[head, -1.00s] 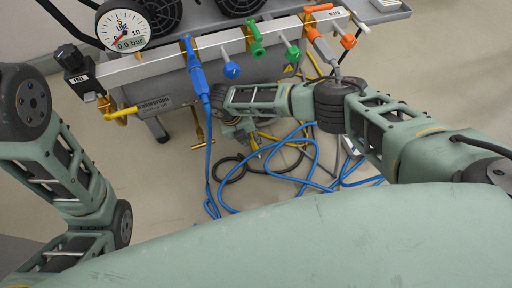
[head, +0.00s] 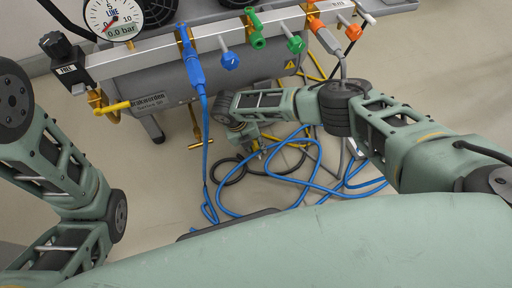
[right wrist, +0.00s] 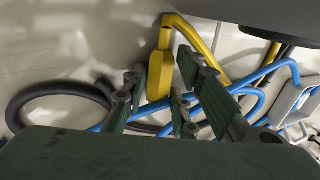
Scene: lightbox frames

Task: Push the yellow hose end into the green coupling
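The green coupling (head: 257,30) sits on the metal manifold rail at the top of the head view, with no hose in it. The yellow hose (head: 296,139) lies on the floor among other hoses. Its thick yellow end (right wrist: 160,72) shows in the right wrist view, ahead of and between my fingers. My right gripper (head: 252,146) is low over the hoses, below the tank. In the right wrist view its two fingers (right wrist: 168,98) are apart, with nothing held between them. My left arm shows at the left edge, but its gripper is out of the picture.
The manifold rail (head: 165,50) runs above a grey tank (head: 175,85). A blue coupling (head: 190,65) holds a blue hose (head: 205,140); an orange coupling (head: 325,38) holds a grey hose. Tangled blue and black hoses surround my right gripper. Open floor lies to the right.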

